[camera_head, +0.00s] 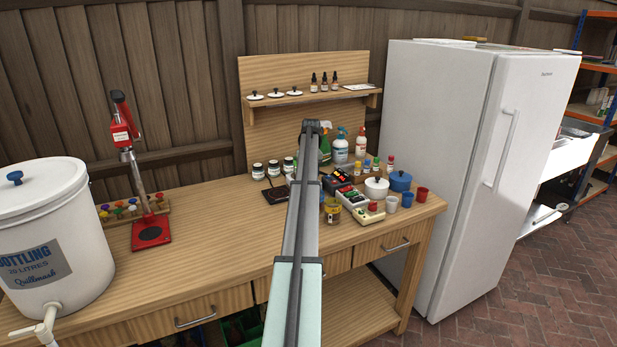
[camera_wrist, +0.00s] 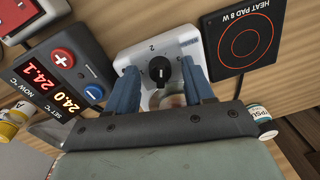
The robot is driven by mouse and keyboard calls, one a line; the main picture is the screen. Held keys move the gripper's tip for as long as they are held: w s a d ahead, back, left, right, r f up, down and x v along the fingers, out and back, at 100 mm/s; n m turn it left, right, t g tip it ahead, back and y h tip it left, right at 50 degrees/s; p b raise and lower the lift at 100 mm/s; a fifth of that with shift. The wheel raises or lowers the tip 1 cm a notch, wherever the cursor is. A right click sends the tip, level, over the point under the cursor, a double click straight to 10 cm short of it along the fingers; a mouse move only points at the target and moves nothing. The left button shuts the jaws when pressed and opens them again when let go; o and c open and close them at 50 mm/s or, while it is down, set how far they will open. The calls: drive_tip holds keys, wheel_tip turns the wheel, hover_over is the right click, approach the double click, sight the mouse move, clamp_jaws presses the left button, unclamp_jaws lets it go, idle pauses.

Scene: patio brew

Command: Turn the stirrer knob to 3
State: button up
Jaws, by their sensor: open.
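In the wrist view the stirrer (camera_wrist: 146,54) is a white box with a round black knob (camera_wrist: 159,70) on its face. A numeral 2 shows just above the knob, and another mark is at its upper right. The knob's exact setting is too small to read. My gripper (camera_wrist: 161,77) is open, with one blue finger on each side of the knob. I cannot tell whether either finger touches it. A round pale thing sits just below the knob, partly hidden between the fingers. In the head view my arm covers the stirrer and the gripper.
A temperature controller (camera_wrist: 62,70) with red and yellow digits stands close on the left. A black heat pad (camera_wrist: 243,40) lies close on the right. A small labelled bottle (camera_wrist: 262,122) is near the right finger. The bench (camera_head: 220,255) is clearer at its left front.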

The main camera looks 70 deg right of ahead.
drive_tip(key=shift+c, duration=0.4)
clamp_jaws()
drive_tip(key=shift+m, duration=0.3)
drive_tip(key=m, duration=0.6)
drive_tip(key=shift+m, duration=0.3)
drive_tip(key=m, duration=0.6)
drive_tip(key=shift+a+h, duration=0.1)
drive_tip(key=shift+h, duration=0.3)
drive_tip(key=shift+m, duration=0.4)
